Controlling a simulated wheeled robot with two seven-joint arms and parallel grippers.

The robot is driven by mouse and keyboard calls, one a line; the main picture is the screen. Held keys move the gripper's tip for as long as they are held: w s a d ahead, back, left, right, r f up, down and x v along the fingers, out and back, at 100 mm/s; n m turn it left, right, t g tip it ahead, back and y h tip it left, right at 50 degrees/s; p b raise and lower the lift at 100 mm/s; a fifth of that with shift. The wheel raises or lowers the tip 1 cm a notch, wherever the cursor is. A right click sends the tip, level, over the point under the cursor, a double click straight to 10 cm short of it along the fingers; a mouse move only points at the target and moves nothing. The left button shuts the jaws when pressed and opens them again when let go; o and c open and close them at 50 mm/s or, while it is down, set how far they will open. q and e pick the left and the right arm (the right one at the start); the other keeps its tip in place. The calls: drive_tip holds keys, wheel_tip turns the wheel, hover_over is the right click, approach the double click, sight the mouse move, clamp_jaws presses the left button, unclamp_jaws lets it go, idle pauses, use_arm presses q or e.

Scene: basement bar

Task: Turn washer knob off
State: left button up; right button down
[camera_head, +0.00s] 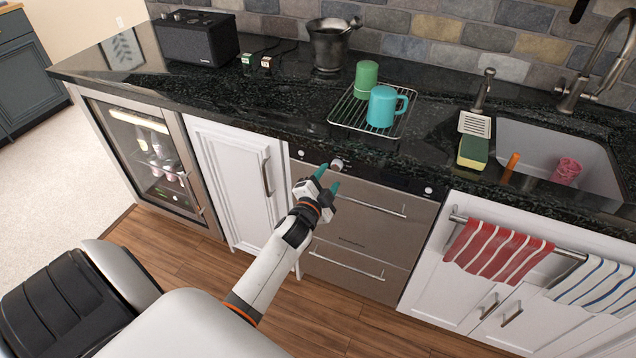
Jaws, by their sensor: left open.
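The appliance under the counter has a stainless front (362,238) with two handled drawers and a dark control strip along its top. A round grey knob (337,165) sticks out of this strip, left of its middle. My left gripper (328,178) is open, with its teal fingertips just below and beside the knob. I cannot tell whether either fingertip touches it. Small light round spots (428,190) show on the strip to the right and to the left. The knob's marking is too small to read. My right gripper is not in view.
The black counter (275,110) overhangs above the control strip. It holds a wire rack (345,112) with a green cup (366,79) and a teal mug (384,107). A red striped towel (497,250) hangs at right. Wooden floor (325,322) is clear below.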

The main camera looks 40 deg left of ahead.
use_arm(q)
drive_tip(key=v, duration=0.8)
drive_tip(key=s+d+f+n+g+h, duration=0.1)
drive_tip(key=s+d+f+g, duration=0.25)
drive_tip(key=f, duration=0.65)
drive_tip(key=s+d+f+n+g+h, duration=0.15)
drive_tip(key=s+f, duration=0.35)
drive_tip(key=f, duration=0.6)
drive_tip(key=s+d+f+n+g, duration=0.1)
drive_tip(key=s+d+f+g, duration=0.3)
drive_tip(key=f, duration=0.6)
drive_tip(key=s+d+f+g, duration=0.1)
drive_tip(key=s+f+g, duration=0.1)
drive_tip(key=s+f, duration=0.3)
drive_tip(key=s+f+n+g+h, duration=0.1)
drive_tip(key=s+f, duration=0.4)
drive_tip(key=s, duration=0.9)
drive_tip(key=s+d+f+n+g, duration=0.1)
drive_tip(key=s+f+g, duration=0.2)
drive_tip(key=s, duration=0.7)
wheel_tip(320, 180, down, 2)
drive_tip(key=shift+d+f+g, duration=0.1)
drive_tip(key=shift+d+g, duration=0.2)
drive_tip(key=shift+g, duration=0.1)
